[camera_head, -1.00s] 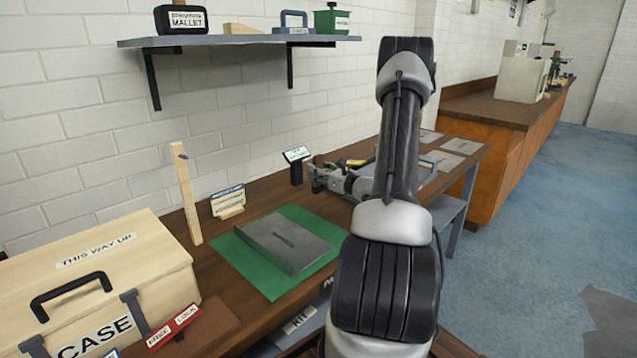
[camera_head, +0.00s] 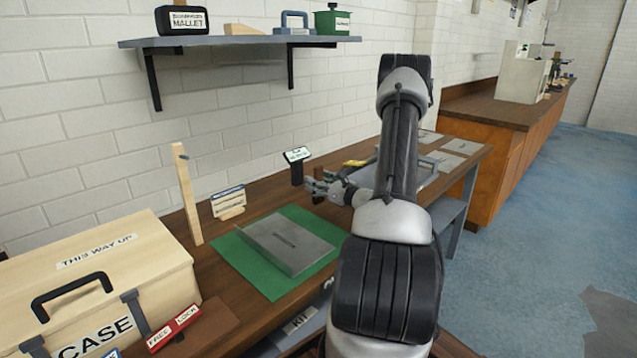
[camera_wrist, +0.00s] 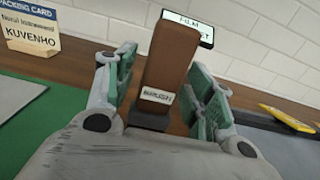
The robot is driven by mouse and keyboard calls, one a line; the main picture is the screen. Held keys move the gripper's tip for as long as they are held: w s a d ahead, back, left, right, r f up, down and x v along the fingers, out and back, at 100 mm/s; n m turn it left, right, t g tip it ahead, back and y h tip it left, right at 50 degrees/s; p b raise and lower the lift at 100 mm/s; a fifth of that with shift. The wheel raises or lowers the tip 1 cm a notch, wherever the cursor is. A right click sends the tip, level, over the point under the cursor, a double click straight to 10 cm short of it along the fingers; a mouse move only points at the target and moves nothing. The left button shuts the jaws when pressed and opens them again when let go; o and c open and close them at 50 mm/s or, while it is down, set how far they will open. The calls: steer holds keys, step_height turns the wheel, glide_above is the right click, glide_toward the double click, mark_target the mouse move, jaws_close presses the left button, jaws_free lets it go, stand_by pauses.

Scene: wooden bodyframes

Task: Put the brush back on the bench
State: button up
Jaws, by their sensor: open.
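The brush (camera_wrist: 168,60) has a brown block handle with a label and a dark lower part. In the wrist view it stands roughly upright, leaning slightly, between the two spread fingers of my gripper (camera_wrist: 160,95). The fingers have green inner pads, and a gap shows at least on the right side. I cannot tell whether the dark lower part touches the bench. In the head view my gripper (camera_head: 318,188) is low over the bench (camera_head: 262,189), right of a small black sign stand; the brush is hard to make out there.
The sign stand (camera_head: 297,165) is close behind my gripper. A grey plate (camera_head: 285,243) lies on a green mat (camera_head: 250,278). A packing card (camera_head: 228,202), a wooden post (camera_head: 187,195) and a wooden case (camera_head: 120,270) are farther left. A yellow item (camera_head: 356,163) lies on the right.

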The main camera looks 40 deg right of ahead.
steer(key=shift+r, duration=0.15)
steer(key=s, duration=0.3)
steer(key=s+d, duration=0.1)
steer(key=s, duration=0.7)
steer(key=shift+s+d, duration=0.25)
steer(key=shift+d, duration=0.05)
steer(key=a+r+n+g+y, duration=0.3)
steer(key=a+r+n+y, duration=0.15)
steer(key=a, duration=0.35)
steer(key=a+r+n+g+y, duration=0.25)
steer(key=a+r+n, duration=0.2)
steer(key=a, duration=0.35)
steer(key=s+a+r+n+g, duration=0.2)
steer(key=s+a+n+g, duration=0.2)
steer(key=s+a+n, duration=0.15)
steer(key=s+a+r+n+g, duration=0.3)
steer(key=s+a+n+g, duration=0.15)
steer(key=a, duration=0.25)
steer(key=s+d+r+n+h, duration=0.1)
steer(key=s+r+n+h, duration=0.2)
steer(key=s+n, duration=0.3)
steer(key=s+d+r+n+h, duration=0.2)
steer(key=s+r+n+h, duration=0.2)
steer(key=n, duration=0.5)
steer(key=shift+s+r+t+h, duration=0.25)
steer(key=shift+s+t+h, duration=0.05)
steer(key=shift+s+h, duration=1.05)
